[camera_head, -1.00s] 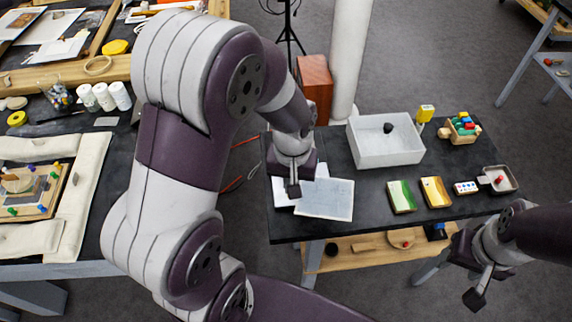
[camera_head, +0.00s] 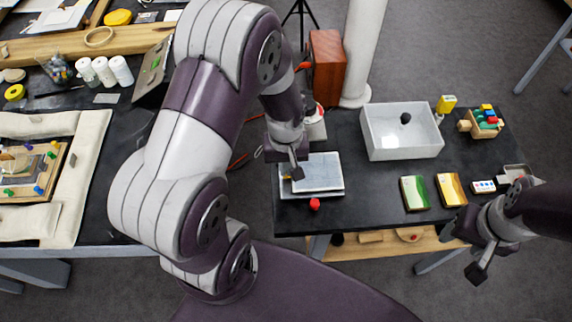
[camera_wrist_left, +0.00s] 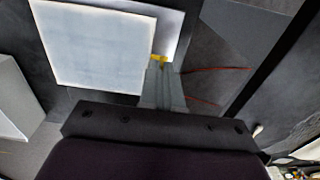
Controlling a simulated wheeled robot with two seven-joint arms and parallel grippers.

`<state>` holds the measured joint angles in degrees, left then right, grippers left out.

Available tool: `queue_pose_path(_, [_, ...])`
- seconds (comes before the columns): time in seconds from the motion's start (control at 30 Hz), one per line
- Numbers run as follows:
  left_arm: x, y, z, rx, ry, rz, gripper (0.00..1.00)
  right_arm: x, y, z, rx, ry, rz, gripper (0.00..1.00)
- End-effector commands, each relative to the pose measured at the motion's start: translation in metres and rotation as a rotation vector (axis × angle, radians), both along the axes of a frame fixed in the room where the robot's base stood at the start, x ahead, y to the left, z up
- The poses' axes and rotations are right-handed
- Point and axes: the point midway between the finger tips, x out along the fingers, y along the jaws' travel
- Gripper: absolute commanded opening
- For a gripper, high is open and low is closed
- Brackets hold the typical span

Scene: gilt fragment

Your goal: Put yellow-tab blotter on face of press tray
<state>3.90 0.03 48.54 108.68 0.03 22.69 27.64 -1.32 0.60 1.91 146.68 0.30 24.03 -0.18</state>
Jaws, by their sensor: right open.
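The yellow-tab blotter (camera_head: 322,170) is a pale blue-white square sheet on the dark right-hand table. In the left wrist view the blotter (camera_wrist_left: 90,45) shows its yellow tab at my left fingertips. My left gripper (camera_head: 297,173) is shut on the tab at the sheet's left edge. The press tray (camera_head: 338,193) is the pale plate beneath the blotter, with its border showing at the front; it also shows in the left wrist view (camera_wrist_left: 170,22). I cannot tell whether the sheet touches it throughout. My right gripper (camera_head: 477,272) is open and empty before the table's front edge.
A red knob (camera_head: 314,204) is just in front of the tray. A white bin (camera_head: 400,145) stands behind right, with a green card (camera_head: 415,193), a yellow card (camera_head: 450,189) and a wooden caddy (camera_head: 482,123) further right. A red-brown box (camera_head: 327,67) stands behind the table.

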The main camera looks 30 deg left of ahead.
Motion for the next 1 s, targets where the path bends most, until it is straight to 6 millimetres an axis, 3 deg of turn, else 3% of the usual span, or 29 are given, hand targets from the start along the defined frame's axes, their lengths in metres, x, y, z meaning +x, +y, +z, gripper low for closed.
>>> queue_pose_path(0.43, [0.0,0.0,-0.011,0.001,-0.001,-0.001,0.0,0.0,0.0,-0.003,0.0,0.0,0.0,0.57])
queue_pose_path(0.5, [0.0,0.0,-0.009,0.0,-0.001,-0.001,0.26,0.0,0.0,-0.002,0.0,0.0,0.0,0.57])
queue_pose_path(0.77, [0.0,0.0,-0.009,0.001,-0.001,-0.001,0.28,0.0,0.0,-0.002,0.0,0.0,0.0,0.57])
queue_pose_path(0.9, [0.0,0.0,0.003,0.0,-0.002,-0.001,0.28,0.0,0.0,0.001,0.0,0.0,0.0,0.57])
queue_pose_path(1.0, [0.001,0.0,0.027,0.001,-0.007,-0.001,0.28,0.0,0.0,0.001,0.0,0.0,0.0,0.57])
